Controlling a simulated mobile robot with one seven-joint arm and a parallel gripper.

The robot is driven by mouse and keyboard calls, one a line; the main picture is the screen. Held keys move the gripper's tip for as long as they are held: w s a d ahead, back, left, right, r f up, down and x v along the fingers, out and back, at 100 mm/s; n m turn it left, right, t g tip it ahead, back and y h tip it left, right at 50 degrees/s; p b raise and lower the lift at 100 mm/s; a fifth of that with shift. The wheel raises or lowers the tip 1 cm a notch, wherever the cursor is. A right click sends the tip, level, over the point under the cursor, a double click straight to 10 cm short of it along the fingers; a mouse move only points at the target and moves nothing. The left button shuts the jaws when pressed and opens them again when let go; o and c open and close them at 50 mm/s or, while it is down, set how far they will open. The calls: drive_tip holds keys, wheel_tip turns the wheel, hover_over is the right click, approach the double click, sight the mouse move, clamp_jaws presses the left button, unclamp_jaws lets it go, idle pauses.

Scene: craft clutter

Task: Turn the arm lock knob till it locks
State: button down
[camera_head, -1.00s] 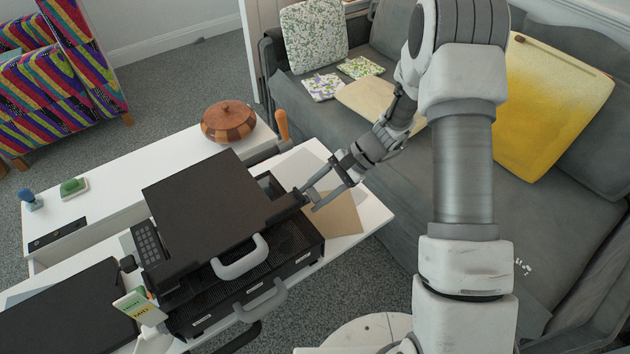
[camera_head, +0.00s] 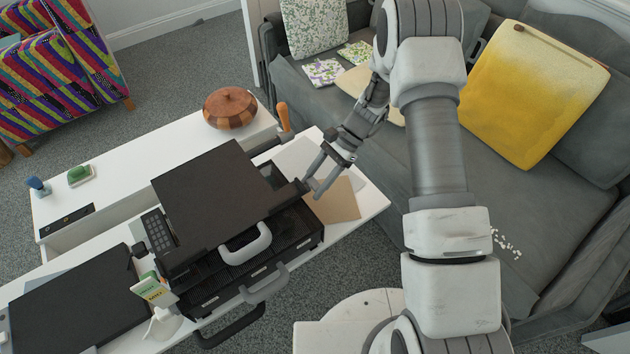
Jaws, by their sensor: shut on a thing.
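The black machine (camera_head: 215,195) stands on the white table with a broad flat top, a grey front handle (camera_head: 246,244) and a keypad at its left. A small dark knob (camera_head: 303,186) sticks out at the machine's right side, at the end of a dark arm. My gripper (camera_head: 310,187) reaches down from the upper right, with its two fingers around this knob and shut on it. The fingers cover much of the knob, so its turn angle and any lock mark cannot be made out.
A wooden lidded bowl (camera_head: 230,108) and an orange-handled tool (camera_head: 283,117) stand behind the machine. Brown card (camera_head: 335,200) lies under my gripper. A second black device (camera_head: 80,305) is at the left. The grey sofa (camera_head: 430,165) is close on the right.

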drive_tip(key=shift+c, duration=1.4)
unclamp_jaws()
drive_tip(key=p+v, duration=0.1)
drive_tip(key=v, duration=1.6)
drive_tip(key=shift+w+d+r, duration=0.1)
drive_tip(key=shift+d, duration=0.05)
